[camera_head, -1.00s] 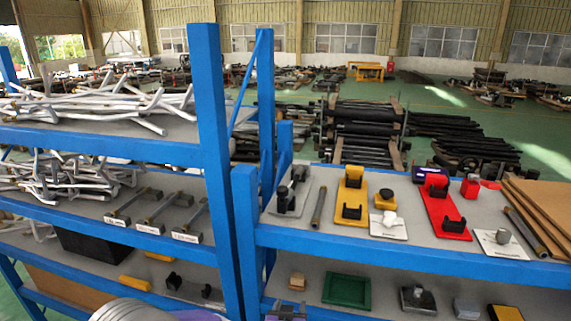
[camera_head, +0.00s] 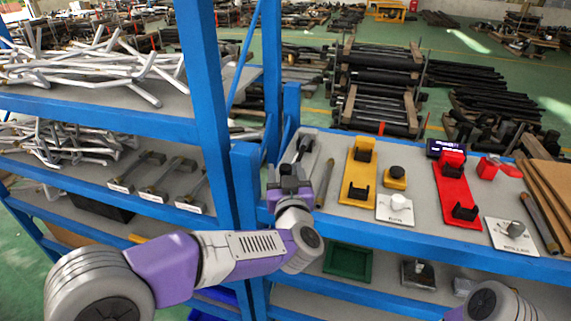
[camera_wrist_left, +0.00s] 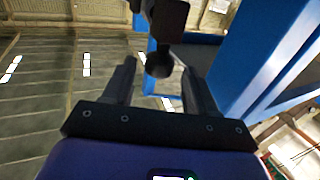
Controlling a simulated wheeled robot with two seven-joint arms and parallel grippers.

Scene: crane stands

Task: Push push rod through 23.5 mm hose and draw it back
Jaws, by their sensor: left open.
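My left gripper (camera_head: 291,182) is at the left end of the right-hand shelf, in front of a black fixture (camera_head: 305,146) that it partly hides. In the left wrist view its two fingers (camera_wrist_left: 158,80) are apart, with a dark, round-ended part (camera_wrist_left: 160,62) in the gap and nothing clamped. A grey-brown tube (camera_head: 325,183) lies on the shelf just right of the gripper, apart from it. Three labelled rod-like tools (camera_head: 149,172) lie on the left shelf. I cannot tell which piece is the push rod or the 23.5 mm hose. My right gripper is out of view.
A blue post (camera_head: 208,110) stands left of my gripper. Yellow (camera_head: 358,178) and red (camera_head: 457,190) fixtures stand farther right. Another tube (camera_head: 540,222) lies beside brown boards. A green tray (camera_head: 347,262) is below.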

